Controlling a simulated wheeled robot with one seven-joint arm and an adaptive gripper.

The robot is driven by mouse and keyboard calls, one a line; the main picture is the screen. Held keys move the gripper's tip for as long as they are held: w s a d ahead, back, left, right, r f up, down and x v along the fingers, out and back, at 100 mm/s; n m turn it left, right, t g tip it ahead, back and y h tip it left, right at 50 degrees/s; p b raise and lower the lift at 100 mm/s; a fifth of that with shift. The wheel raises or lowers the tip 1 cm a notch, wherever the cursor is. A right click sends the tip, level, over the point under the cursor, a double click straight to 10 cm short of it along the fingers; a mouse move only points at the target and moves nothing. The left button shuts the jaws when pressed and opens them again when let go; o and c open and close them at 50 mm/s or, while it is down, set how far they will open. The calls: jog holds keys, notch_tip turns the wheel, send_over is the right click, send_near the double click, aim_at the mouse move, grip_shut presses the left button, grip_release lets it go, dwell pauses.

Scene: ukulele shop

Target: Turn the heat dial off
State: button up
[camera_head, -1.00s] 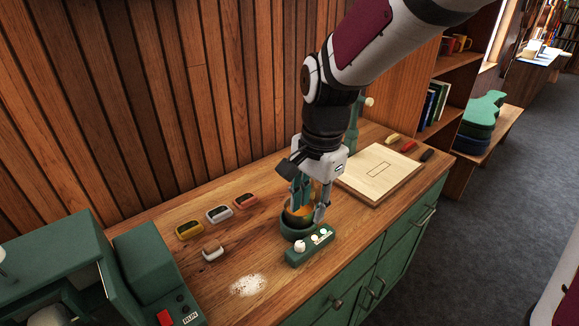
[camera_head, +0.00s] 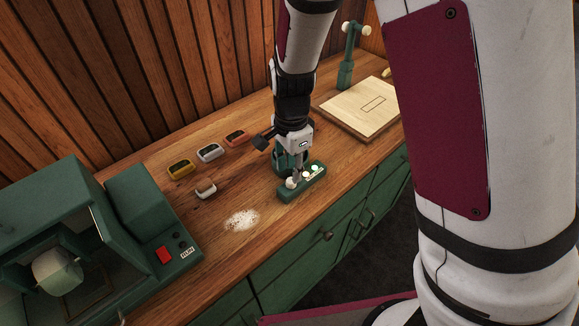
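The green control box (camera_head: 303,187) sits on the wooden counter near its front edge. It has a white dial (camera_head: 291,183) at its left end and small lit spots toward its right end. My gripper (camera_head: 292,172) points down right at the dial end of the box. Its fingers overlap the dial in the picture; whether they touch it, and how far apart they are, is too small to tell. The round green pot behind the box is mostly hidden by my gripper.
Yellow, white and orange small blocks (camera_head: 208,152) lie behind and left, with a white-topped one (camera_head: 205,190) nearer. White powder (camera_head: 241,219) lies on the counter. A green machine (camera_head: 150,225) stands at left, a wooden board (camera_head: 360,107) and green stand (camera_head: 346,68) at the back right.

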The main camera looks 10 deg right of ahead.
aim_at(291, 180)
jog(key=shift+f, duration=1.9)
jog(key=shift+c, duration=0.6)
grip_shut()
